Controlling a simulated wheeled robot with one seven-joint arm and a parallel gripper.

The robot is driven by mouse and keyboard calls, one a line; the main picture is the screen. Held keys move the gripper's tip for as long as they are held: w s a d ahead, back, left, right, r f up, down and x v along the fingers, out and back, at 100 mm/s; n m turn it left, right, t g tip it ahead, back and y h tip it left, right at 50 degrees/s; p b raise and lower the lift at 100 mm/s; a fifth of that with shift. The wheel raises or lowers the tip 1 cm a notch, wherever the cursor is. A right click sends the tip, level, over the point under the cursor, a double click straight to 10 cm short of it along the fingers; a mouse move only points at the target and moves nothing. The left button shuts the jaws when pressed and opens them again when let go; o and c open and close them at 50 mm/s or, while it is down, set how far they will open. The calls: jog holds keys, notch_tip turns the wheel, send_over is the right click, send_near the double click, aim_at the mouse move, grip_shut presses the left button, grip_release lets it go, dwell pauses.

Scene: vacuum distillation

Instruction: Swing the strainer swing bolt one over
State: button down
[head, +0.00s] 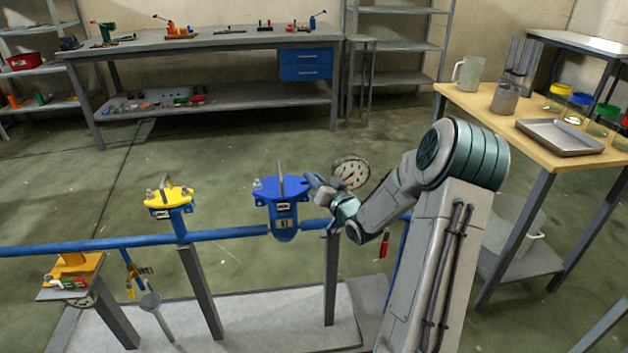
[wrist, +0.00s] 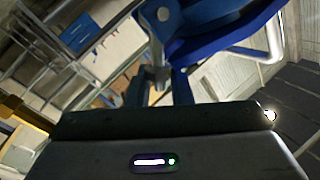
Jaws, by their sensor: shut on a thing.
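The blue strainer (head: 285,212) stands on the blue pipe in the middle of the head view, with a flat blue lid (head: 276,188) and an upright handle. My gripper (head: 312,186) is at the right side of its lid. In the wrist view, the fingers (wrist: 159,90) are shut on a small grey metal swing bolt (wrist: 157,73) beside the lid's blue edge (wrist: 225,42). In the head view my gripper hides this bolt, so its tilt is hard to tell. Another bolt (head: 257,184) shows at the lid's left side.
A round gauge (head: 351,172) is close behind my wrist. A yellow-lidded strainer (head: 169,198) stands to the left on the same blue pipe (head: 100,244). A wooden table (head: 470,104) with jugs and a tray is at the right. The floor behind the pipe is clear.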

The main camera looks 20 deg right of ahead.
jog(key=shift+s+d+f+m+t+h+b, duration=0.15)
jog(key=shift+d+f+m+t+h+b, duration=0.45)
jog(key=shift+m, duration=1.8)
jog(key=shift+s+d+f+m+t+h+b, duration=0.2)
jog(key=shift+f+m+t+h+b, duration=0.7)
jog(key=shift+m, duration=1.5)
jog(key=shift+s+d+f+m+t+h+b, duration=0.1)
jog(key=shift+d+f+m+t+h+b, duration=0.65)
jog(key=shift+m, duration=1.65)
jog(key=shift+a+f+g+h, duration=0.25)
jog(key=shift+f+g, duration=0.1)
jog(key=c, duration=1.6)
grip_release()
jog(key=shift+c, duration=0.2)
jog(key=v, duration=1.3)
jog(key=shift+s+f, duration=0.25)
jog(key=shift+s, duration=0.05)
